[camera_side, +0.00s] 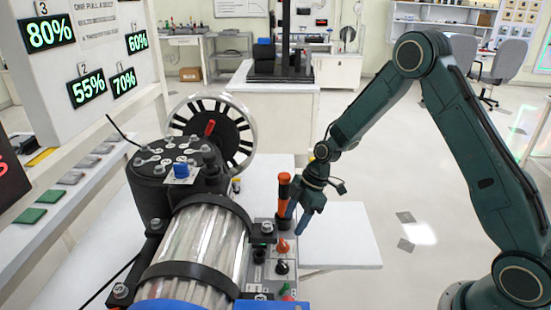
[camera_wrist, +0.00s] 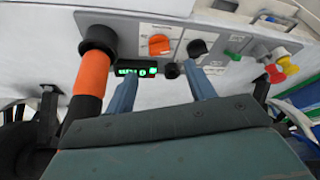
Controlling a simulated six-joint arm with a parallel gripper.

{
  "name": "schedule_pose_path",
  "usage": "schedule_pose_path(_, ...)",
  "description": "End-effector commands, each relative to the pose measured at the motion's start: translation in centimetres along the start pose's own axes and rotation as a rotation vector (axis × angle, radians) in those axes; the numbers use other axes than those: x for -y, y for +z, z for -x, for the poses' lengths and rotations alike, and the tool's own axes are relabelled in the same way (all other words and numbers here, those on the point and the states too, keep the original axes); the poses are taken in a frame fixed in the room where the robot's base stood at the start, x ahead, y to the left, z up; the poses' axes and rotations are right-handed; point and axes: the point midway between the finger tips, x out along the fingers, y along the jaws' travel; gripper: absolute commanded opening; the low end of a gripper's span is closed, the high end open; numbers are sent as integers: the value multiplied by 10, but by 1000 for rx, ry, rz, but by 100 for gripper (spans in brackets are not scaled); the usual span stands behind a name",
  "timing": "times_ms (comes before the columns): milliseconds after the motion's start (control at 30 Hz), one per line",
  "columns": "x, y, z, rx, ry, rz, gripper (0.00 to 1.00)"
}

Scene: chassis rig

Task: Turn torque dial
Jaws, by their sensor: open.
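A control panel (camera_wrist: 215,35) carries an orange knob (camera_wrist: 159,44) and a black knob (camera_wrist: 196,47). The labels are too small to read, so I cannot tell which is the torque dial. My gripper (camera_wrist: 162,80) is open and empty. In the side view my gripper (camera_side: 297,222) is above and right of the panel, beside the orange-handled lever (camera_side: 284,195).
The lever (camera_wrist: 92,80) stands close left of my fingers in the wrist view. A small green display (camera_wrist: 137,71) lies between them. Red and yellow plugs (camera_wrist: 280,63) are at right. The ribbed cylinder (camera_side: 200,240) and handwheel (camera_side: 215,132) fill the bench's left; the right bench (camera_side: 345,235) is clear.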

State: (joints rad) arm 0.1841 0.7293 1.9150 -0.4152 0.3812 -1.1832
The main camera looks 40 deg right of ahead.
Motion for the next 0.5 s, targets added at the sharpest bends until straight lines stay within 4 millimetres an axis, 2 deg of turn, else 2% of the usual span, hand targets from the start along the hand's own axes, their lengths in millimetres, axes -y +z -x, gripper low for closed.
schedule_pose_path(300,0,0,-46,1,-1,1,55)
schedule_pose_path(500,0,0,-66,1,-1,1,55)
